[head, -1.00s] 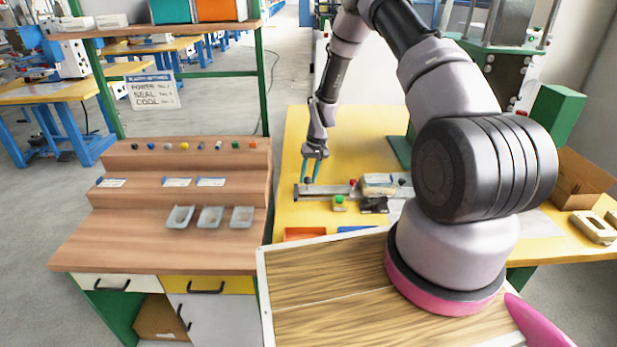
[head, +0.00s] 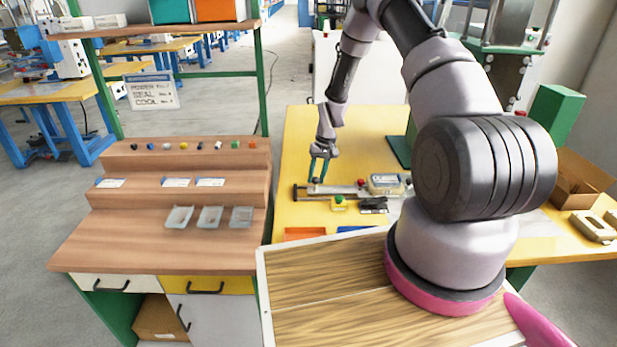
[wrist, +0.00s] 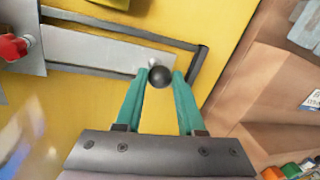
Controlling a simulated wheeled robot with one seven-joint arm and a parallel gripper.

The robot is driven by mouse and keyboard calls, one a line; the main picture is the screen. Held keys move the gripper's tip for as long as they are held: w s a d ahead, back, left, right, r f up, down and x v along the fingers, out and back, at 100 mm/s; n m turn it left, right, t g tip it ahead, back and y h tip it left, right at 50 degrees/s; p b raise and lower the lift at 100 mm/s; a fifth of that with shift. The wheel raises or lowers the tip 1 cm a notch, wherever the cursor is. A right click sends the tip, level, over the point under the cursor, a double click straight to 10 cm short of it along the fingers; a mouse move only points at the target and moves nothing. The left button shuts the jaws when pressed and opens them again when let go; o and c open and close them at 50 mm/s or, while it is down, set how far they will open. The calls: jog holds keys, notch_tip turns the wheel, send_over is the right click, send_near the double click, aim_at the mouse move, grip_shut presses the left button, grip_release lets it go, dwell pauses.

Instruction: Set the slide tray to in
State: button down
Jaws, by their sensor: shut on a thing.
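The slide tray is a flat grey metal plate (head: 342,189) between dark rails on the yellow table. It also shows in the wrist view (wrist: 100,44). A round black knob (wrist: 160,76) stands at its outer end. My gripper (head: 317,181) reaches down to that end; in the wrist view its teal fingers (wrist: 160,78) are closed on the knob from both sides. A gap shows between the plate's outer end and the end of the rail frame (wrist: 195,68). A clear-topped block (head: 385,182) is at the tray's inner end, partly hidden by my arm in the head view.
A yellow box with a green button (head: 338,202) and a black part (head: 373,206) sit in front of the rails. A red knob (wrist: 14,46) is by the plate. Orange (head: 304,233) and blue bins lie at the table's front. A stepped wooden bench (head: 190,185) stands left.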

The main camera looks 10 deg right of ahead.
send_over(344, 189)
jog(key=shift+s, duration=0.15)
jog(key=c, duration=0.5)
grip_release()
jog(key=r, duration=0.3)
jog(key=d+r, duration=0.1)
jog(key=r, duration=0.3)
jog(key=d+r, duration=0.1)
jog(key=r, duration=0.2)
jog(key=shift+r, duration=0.3)
